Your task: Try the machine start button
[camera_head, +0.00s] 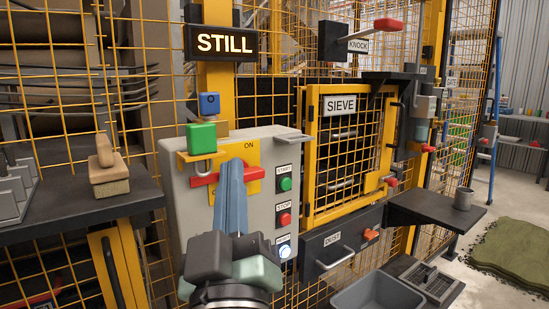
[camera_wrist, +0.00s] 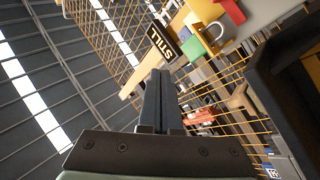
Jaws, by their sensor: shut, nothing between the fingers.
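A grey control box (camera_head: 180,225) is on the yellow mesh fence. On its right side are the green START button (camera_head: 285,184), the red STOP button (camera_head: 285,219) and a lit white button (camera_head: 285,251) with a partly hidden label. A red switch handle (camera_head: 204,179) lies across a yellow plate marked ON. My gripper (camera_head: 232,168) is shut and empty, pointing upward before the box, left of the buttons. It hides part of the handle and plate.
A lit sign (camera_head: 224,43) reads STILL. A SIEVE mesh door (camera_head: 311,150) and a drawer (camera_head: 340,245) are right of the box. A grey tub (camera_head: 375,294) stands below. A black shelf (camera_head: 80,212) with a wooden block (camera_head: 108,180) juts out at left.

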